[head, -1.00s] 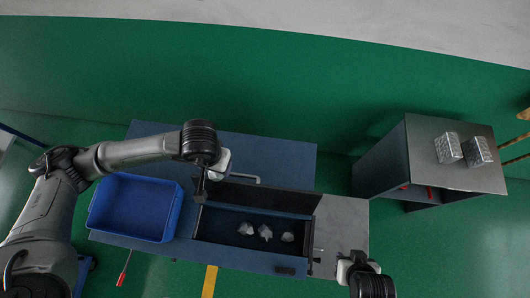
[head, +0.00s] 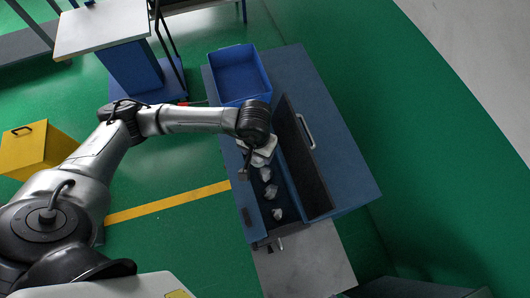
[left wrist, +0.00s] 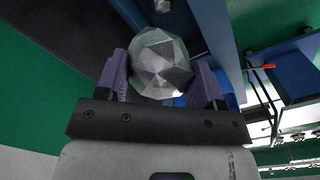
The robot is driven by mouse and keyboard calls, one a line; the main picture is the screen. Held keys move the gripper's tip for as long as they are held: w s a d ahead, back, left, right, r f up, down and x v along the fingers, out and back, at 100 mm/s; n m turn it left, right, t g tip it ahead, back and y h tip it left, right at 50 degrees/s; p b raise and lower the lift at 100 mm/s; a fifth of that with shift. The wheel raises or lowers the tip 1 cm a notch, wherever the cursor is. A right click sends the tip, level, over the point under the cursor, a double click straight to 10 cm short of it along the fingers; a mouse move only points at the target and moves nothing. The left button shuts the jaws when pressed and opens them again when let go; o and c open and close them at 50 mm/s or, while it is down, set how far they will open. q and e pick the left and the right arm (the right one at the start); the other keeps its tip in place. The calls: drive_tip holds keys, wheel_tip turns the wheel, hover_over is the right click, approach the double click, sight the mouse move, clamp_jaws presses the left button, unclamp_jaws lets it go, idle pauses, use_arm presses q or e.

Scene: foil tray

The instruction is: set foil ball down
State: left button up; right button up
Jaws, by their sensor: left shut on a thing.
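My left gripper (head: 244,170) is over the long dark open box (head: 262,222) on the blue table, near the box's far end. In the left wrist view its two purple fingers stand on either side of a faceted silver foil ball (left wrist: 162,65), and it is shut on that ball. In the head view, crumpled foil balls (head: 271,191) and (head: 278,213) lie in a row in the box, closer to me than the gripper. The arm partly hides the box's far end. Another foil piece (left wrist: 162,5) shows at the top of the wrist view. My right gripper is out of view.
The box's dark lid (head: 302,160) stands open along its right side. A blue bin (head: 238,80) sits on the table beyond the arm. The blue tabletop (head: 345,165) right of the lid is clear. A yellow box (head: 38,150) stands on the green floor at left.

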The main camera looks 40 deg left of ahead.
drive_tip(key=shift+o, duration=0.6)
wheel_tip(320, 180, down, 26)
drive_tip(key=b, duration=2.3)
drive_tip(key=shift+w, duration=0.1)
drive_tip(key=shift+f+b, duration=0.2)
drive_tip(key=shift+b, duration=0.25)
use_arm(q)
drive_tip(key=w+a+f+n, duration=0.3)
drive_tip(key=w+a+f, duration=0.1)
drive_tip(key=f, duration=0.6)
drive_tip(key=w+a+f+n, duration=0.3)
drive_tip(key=f, duration=0.7)
drive_tip(key=w+a+f+n+t, duration=0.1)
drive_tip(key=w+a+f+n, duration=0.2)
drive_tip(key=f, duration=0.7)
drive_tip(key=shift+w+a+f, duration=0.3)
drive_tip(key=shift+w+a, duration=0.5)
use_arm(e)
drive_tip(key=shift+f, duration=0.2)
use_arm(q)
drive_tip(key=shift+f+b, duration=0.35)
drive_tip(key=shift+f, duration=0.65)
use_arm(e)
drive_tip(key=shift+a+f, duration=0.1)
use_arm(q)
drive_tip(key=shift+f, duration=1.4)
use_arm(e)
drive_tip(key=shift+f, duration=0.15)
